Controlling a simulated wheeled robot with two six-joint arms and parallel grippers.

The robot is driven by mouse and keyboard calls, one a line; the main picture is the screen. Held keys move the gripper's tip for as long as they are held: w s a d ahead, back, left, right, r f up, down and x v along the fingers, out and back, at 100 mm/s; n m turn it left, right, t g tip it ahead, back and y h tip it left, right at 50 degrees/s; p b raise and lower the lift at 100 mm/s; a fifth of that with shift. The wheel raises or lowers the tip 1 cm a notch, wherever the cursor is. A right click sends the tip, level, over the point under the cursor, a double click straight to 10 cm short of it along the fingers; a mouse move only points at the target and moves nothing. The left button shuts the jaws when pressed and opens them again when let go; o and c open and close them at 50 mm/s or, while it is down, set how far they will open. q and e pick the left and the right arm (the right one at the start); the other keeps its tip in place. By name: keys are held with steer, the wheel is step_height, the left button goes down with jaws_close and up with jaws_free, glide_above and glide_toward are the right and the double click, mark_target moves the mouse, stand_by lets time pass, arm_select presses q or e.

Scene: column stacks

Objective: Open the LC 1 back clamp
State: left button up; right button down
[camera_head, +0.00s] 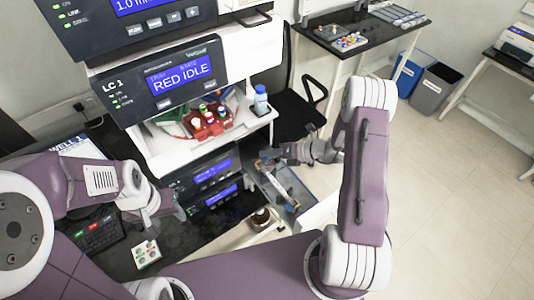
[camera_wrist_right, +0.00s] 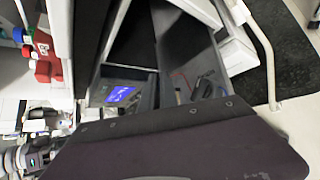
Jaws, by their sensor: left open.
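The LC 1 unit (camera_head: 158,80) shows "RED IDLE" on its blue display. Below it, a grey drawer (camera_head: 290,181) is pulled out to the right, and the drawer also shows in the right wrist view (camera_wrist_right: 200,50). A slim pale column (camera_head: 279,184) with yellowish parts lies along it, with a small blue piece near its front end. The back clamp is too small and partly covered to make out. My right gripper (camera_head: 270,154) is at the drawer's back end, above the column; its fingers are unclear. My left gripper (camera_head: 176,211) is open and empty, left of the lower units.
A red rack (camera_head: 207,124) of capped bottles and a blue-capped bottle (camera_head: 261,100) stand on the shelf above. A brown round container (camera_head: 261,217) sits below the drawer. A white button box (camera_head: 146,254) lies on the dark bench. Open floor is at the right.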

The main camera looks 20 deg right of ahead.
steer(key=c, duration=1.6)
jaws_free()
steer(key=b+v, duration=0.1)
steer(key=v, duration=0.8)
steer(key=shift+a, duration=0.1)
